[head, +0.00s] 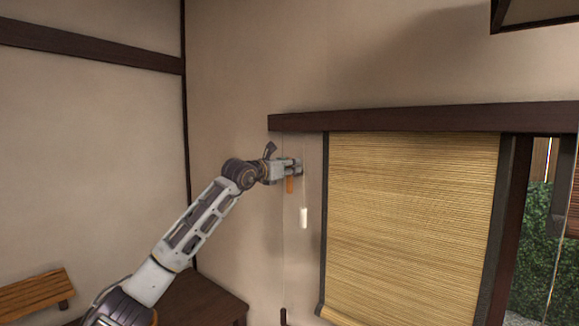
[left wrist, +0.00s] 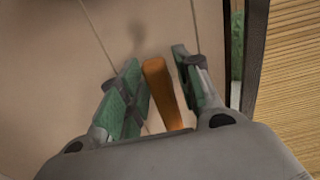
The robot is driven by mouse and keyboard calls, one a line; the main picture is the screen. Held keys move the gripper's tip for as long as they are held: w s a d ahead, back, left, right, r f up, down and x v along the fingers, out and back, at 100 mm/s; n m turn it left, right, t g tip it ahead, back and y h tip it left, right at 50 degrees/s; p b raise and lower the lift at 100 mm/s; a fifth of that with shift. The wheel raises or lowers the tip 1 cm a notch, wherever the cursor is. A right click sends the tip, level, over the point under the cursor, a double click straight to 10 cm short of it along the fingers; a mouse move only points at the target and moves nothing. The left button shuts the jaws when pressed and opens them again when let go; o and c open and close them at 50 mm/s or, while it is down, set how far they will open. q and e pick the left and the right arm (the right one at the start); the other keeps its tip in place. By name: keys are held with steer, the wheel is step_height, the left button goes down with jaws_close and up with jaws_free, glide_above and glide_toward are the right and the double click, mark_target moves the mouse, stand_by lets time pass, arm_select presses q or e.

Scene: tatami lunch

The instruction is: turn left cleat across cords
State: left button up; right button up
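The left cleat (left wrist: 163,92) is an orange-brown wooden bar on the wall. In the head view the cleat (head: 290,185) hangs below my left gripper (head: 291,168), left of the blind. In the left wrist view the cleat lies between the two green-padded fingers of the left gripper (left wrist: 158,60). Narrow gaps show beside it, so the fingers look open around it. A thin cord (head: 304,185) runs down to a white cord weight (head: 303,217) just right of the cleat. Another thin cord (head: 283,235) runs down the wall to its left. My right gripper is not in view.
A woven blind (head: 410,220) covers the window beside the gripper, under a dark wooden beam (head: 420,118). A dark wooden table (head: 205,300) stands below left, near a wooden bench (head: 35,292). The wall above the arm is clear.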

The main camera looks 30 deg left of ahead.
arm_select(q)
jaws_close()
